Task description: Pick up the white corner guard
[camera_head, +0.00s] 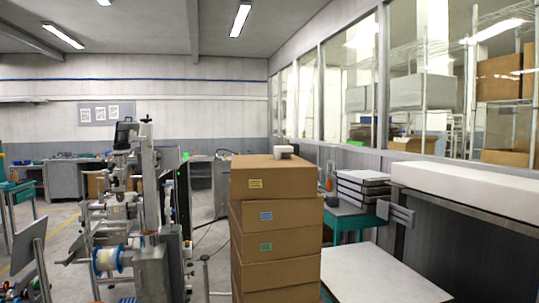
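A small whitish piece (283,152) lies on top of a tall stack of cardboard boxes (274,183), near the back right edge of the top box. It looks like the white corner guard, but it is too small to make out its exact shape. Neither of my grippers shows in the head view.
A machine with spools (107,259) stands left of the box stack. Right of the stack are a white-topped table (380,275), a teal table with stacked trays (362,187), and a long white block (470,190) on a counter. Windows line the right wall.

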